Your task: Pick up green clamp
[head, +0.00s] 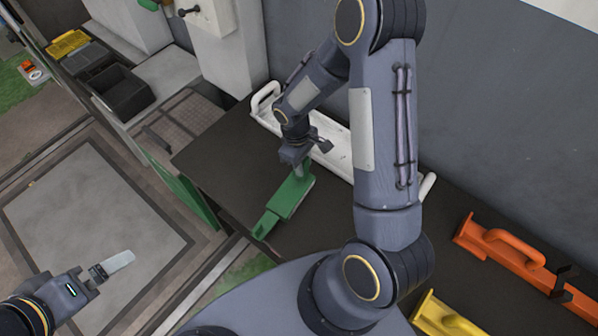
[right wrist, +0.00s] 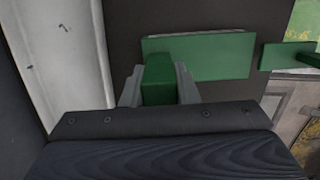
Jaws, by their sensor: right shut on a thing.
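The green clamp (head: 287,199) is over the dark table (head: 228,158), near its front left edge. Its long body points toward the front, with a narrower end there. My right gripper (head: 297,163) reaches down from above and is shut on the clamp's upright handle. In the right wrist view the green handle (right wrist: 158,80) sits between the two grey fingers, with the flat green body (right wrist: 205,57) beyond. I cannot tell whether the clamp touches the table. My left gripper (head: 105,268) is at the lower left, away from the table; its finger opening cannot be made out.
A white tray with handles (head: 335,152) lies behind the clamp along the wall. An orange handled tool (head: 525,262) and a yellow one (head: 440,316) lie to the right. The table's left part is clear.

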